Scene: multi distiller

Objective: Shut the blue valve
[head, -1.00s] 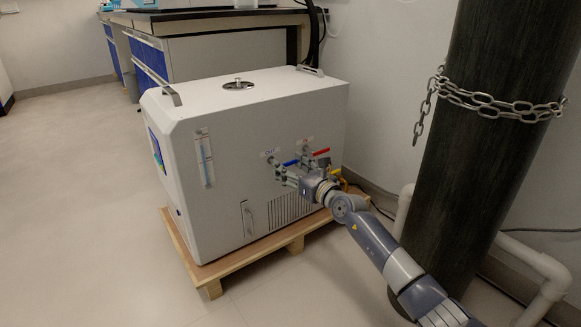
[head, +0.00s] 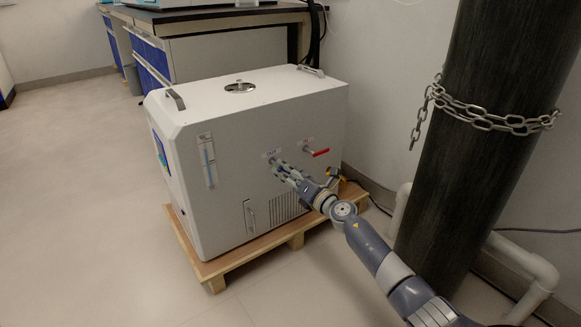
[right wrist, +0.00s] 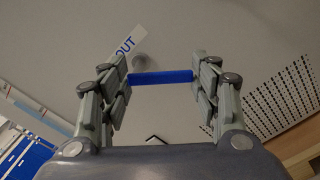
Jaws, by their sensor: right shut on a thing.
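The blue valve handle (right wrist: 160,77) shows in the right wrist view as a flat blue bar beside the "OUT" label (right wrist: 124,48). Its two ends meet the fingers of my right gripper (head: 281,169), which is shut on it. In the head view the gripper reaches the side of the white machine (head: 235,135) just below the "OUT" label, and its fingers hide the blue handle. My left gripper is not in view.
A red valve handle (head: 321,152) sits to the right of my right gripper. The machine stands on a wooden pallet (head: 240,262). A dark cylinder (head: 465,165) with a chain (head: 490,121) stands at the right. The floor (head: 80,200) at the left is clear.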

